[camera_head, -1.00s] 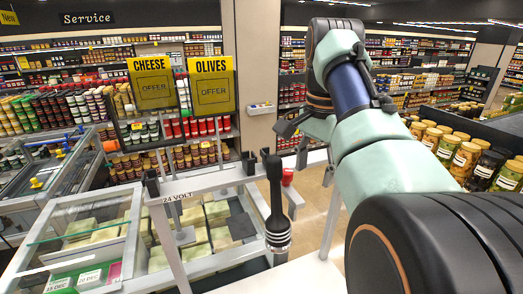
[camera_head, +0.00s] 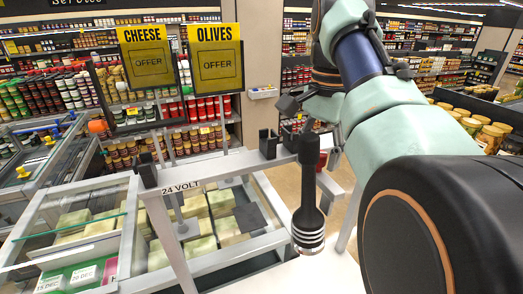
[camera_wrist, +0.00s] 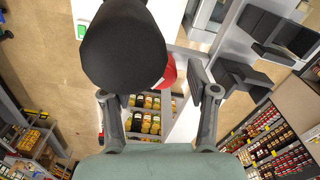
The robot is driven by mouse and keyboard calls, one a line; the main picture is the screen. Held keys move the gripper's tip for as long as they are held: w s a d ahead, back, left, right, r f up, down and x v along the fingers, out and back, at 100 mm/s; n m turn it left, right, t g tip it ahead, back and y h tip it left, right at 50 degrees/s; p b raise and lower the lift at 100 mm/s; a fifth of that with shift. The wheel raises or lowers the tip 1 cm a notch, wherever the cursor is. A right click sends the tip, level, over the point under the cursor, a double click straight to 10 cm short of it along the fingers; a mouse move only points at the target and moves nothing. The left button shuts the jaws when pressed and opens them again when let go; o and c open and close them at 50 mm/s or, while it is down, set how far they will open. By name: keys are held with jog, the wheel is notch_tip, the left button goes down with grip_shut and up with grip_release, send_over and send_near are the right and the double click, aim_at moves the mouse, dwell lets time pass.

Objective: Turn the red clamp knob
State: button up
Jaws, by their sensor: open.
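The red clamp knob shows as a small red patch (camera_head: 322,159) in the head view, mostly hidden behind an upright black handle-like part (camera_head: 308,195) with silver rings at its lower end. In the wrist view a red piece (camera_wrist: 168,73) shows beside a large black rounded part (camera_wrist: 122,45) that covers much of it. My gripper (camera_wrist: 152,86) is open, with one finger left and one right of the black part and the red piece. I cannot tell whether either finger touches them. In the head view my gripper (camera_head: 302,108) is just above the red patch, partly hidden.
A grey rail marked 24 VOLT (camera_head: 205,181) runs to the left, with black holders (camera_head: 268,143) on it. A glass-topped cheese case (camera_head: 75,225) stands at lower left. Jar shelves fill the background.

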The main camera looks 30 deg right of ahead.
jog(key=shift+f, duration=0.5)
jog(key=shift+r, duration=0.15)
jog(key=shift+c, duration=0.3)
grip_shut()
jog(key=shift+w, duration=0.1)
jog(key=shift+n, duration=3)
